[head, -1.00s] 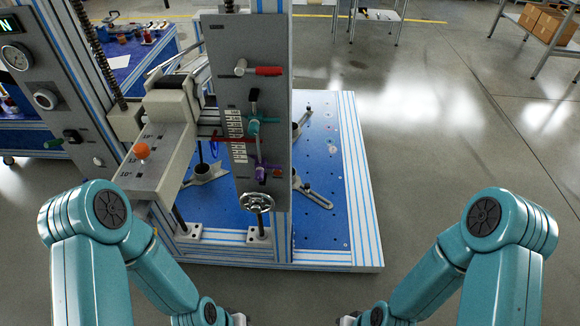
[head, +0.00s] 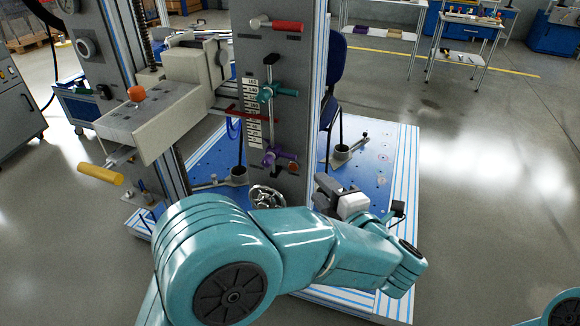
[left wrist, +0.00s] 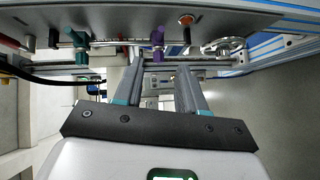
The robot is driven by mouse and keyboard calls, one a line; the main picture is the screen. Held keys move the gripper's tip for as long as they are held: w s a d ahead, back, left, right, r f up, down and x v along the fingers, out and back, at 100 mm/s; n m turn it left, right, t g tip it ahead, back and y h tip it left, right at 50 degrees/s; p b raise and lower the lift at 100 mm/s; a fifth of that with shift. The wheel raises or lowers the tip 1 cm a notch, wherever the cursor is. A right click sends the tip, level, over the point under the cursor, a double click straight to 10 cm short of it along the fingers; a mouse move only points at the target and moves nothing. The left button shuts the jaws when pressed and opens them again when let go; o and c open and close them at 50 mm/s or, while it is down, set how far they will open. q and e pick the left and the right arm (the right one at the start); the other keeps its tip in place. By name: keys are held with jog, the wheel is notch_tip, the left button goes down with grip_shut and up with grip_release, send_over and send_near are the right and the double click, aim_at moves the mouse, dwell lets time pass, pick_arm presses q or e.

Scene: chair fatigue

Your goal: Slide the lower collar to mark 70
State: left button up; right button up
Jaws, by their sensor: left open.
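The purple lower collar (head: 277,156) sits on the vertical rod at the lower part of the grey panel, below the teal upper collar (head: 275,92). My left gripper (head: 322,185) is right of and below the purple collar. In the left wrist view, its two fingers (left wrist: 160,68) are open and empty. The purple collar (left wrist: 158,44) shows beyond the fingertips, roughly between them, apparently apart from them. The teal collar (left wrist: 82,45) is to its left. My right gripper is out of frame.
A handwheel (head: 268,197) is below the collars, beside my left arm. An orange button (head: 293,167) is close right of the purple collar. A red-handled lever (head: 275,25) is above. A grey box with an orange knob (head: 136,93) juts out at left.

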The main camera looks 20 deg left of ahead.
aim_at(290, 157)
pick_arm(q)
jog(key=b+x, duration=0.1)
jog(key=x, duration=1.3)
jog(key=shift+w+a+f, duration=0.1)
jog(key=shift+w+a, duration=0.15)
jog(key=shift+a, duration=0.05)
grip_shut()
